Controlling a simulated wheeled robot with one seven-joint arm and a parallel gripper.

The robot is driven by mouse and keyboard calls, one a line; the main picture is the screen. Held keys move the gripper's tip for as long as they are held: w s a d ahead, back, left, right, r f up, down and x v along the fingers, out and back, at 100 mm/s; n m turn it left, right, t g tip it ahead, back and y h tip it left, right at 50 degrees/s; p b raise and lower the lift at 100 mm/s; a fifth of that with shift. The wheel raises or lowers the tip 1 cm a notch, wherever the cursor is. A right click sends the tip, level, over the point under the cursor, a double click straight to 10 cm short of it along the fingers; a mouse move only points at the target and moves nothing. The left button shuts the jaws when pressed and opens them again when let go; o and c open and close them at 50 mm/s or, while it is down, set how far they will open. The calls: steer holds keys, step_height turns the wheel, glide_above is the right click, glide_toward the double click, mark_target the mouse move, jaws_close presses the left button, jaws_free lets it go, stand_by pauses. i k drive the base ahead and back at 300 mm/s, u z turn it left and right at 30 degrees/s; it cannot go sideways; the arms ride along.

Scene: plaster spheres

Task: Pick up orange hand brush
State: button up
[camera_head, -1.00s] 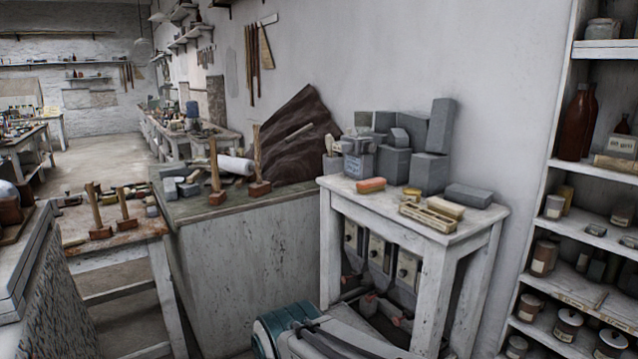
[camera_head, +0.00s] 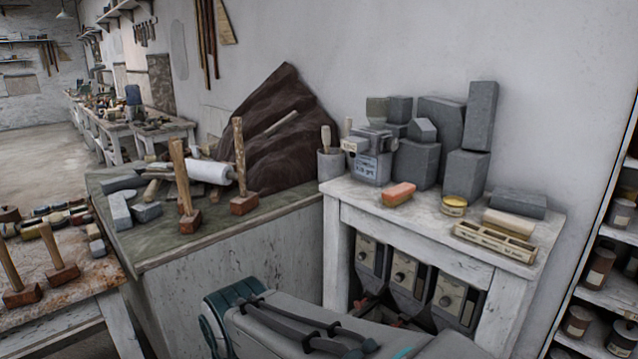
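The orange hand brush (camera_head: 398,194) lies on the top of a small white worn table (camera_head: 429,214), near its front left part. It has an orange upper side and a paler underside. Nothing covers it. A grey and teal part of my own arm shows at the bottom of the head view, in front of the table and below the brush. My gripper is not in the picture.
A round yellow tin (camera_head: 454,206) and a wooden tray (camera_head: 494,243) lie right of the brush. Grey blocks (camera_head: 466,174) and a grey device (camera_head: 370,160) stand behind. A green-topped bench (camera_head: 170,243) with mallets is at left. Shelves (camera_head: 596,265) stand at right.

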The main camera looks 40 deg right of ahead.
mark_target(393, 197)
steer(key=i, duration=0.85)
steer(key=z, duration=2.6)
steer(key=i, duration=0.5)
steer(key=u, duration=0.1)
